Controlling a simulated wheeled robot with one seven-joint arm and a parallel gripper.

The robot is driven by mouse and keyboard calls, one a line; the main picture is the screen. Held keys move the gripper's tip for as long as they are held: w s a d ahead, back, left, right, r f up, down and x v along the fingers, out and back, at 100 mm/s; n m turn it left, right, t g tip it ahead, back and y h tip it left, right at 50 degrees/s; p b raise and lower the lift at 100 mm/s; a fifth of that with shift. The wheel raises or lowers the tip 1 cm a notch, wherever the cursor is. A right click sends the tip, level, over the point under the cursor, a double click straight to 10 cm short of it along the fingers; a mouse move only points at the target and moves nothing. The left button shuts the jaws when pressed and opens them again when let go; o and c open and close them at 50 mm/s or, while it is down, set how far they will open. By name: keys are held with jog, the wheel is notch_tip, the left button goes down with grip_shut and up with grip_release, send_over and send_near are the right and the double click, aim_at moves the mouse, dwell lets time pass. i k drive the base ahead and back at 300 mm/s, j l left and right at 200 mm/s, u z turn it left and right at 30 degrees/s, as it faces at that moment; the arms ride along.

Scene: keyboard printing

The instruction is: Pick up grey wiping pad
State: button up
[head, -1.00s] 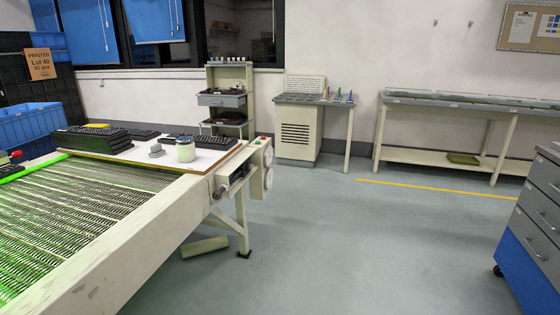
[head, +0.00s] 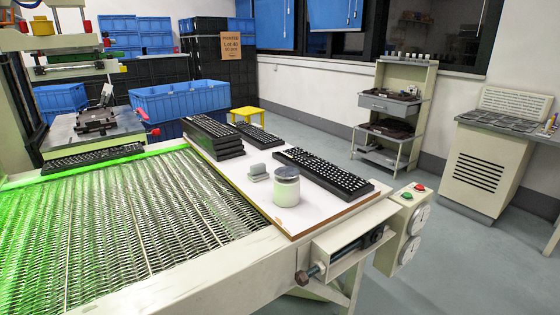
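A small grey pad (head: 259,172), which looks like the wiping pad, lies on the white board (head: 240,190) at the end of the conveyor. My gripper is not in view.
A stack of black keyboards (head: 211,137) stands at the board's back left. One keyboard (head: 322,172) lies right of the jar and another (head: 258,135) behind. The mesh conveyor (head: 120,220) fills the left front. A control box (head: 402,228) juts out at right.

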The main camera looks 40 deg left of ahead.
aim_at(258, 173)
jog(key=i+u, duration=0.25)
jog(key=i, duration=0.2)
jog(key=i+l+u, duration=0.25)
jog(key=i, duration=0.2)
jog(key=i+l+u, duration=0.15)
jog(key=i+u, duration=0.15)
jog(key=i, duration=0.15)
